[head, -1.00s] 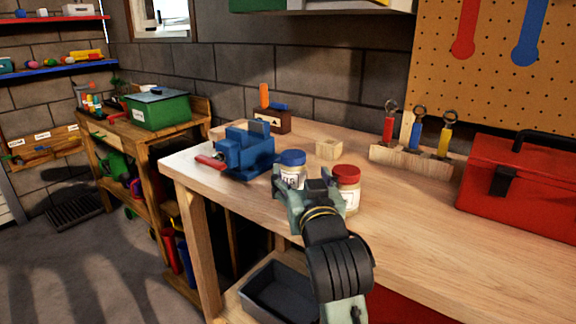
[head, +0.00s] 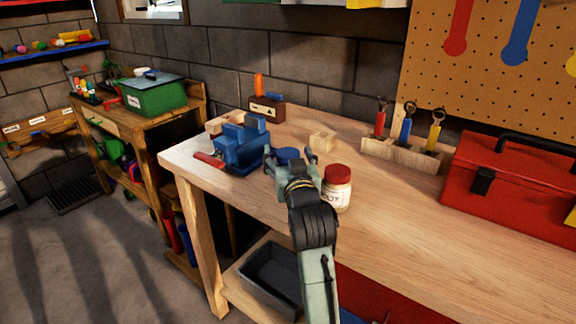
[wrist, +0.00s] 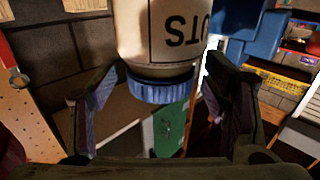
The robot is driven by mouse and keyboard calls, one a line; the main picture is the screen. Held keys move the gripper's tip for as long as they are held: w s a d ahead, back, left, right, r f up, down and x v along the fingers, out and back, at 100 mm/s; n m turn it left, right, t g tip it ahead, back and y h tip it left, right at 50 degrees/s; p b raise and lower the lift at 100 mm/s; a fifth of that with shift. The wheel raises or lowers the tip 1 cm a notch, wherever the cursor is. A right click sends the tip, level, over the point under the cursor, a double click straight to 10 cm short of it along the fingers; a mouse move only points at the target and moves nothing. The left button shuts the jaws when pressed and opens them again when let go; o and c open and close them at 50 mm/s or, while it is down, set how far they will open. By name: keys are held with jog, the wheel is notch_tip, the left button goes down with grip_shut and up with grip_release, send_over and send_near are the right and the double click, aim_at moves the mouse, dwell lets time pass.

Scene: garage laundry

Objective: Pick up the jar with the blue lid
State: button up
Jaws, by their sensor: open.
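The jar with the blue lid (head: 288,153) stands on the workbench, mostly hidden behind my gripper (head: 290,162) in the head view. In the wrist view the jar (wrist: 165,38) appears upside down, with a white label partly reading "UTS" and a ribbed blue lid. My gripper is open, with one finger on each side of the jar in that view. I see gaps between the fingers and the lid there. Whether the fingertips touch the jar's body is unclear.
A jar with a red lid (head: 337,189) stands close to the right of my gripper. A blue vise (head: 240,150) is close on the left. A small wooden block (head: 322,140) lies behind. A tool rack (head: 400,157) and red toolbox (head: 515,190) are farther right. The bench front is clear.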

jog(key=shift+w+a, duration=0.1)
jog(key=shift+w, duration=0.25)
jog(key=c, duration=1.5)
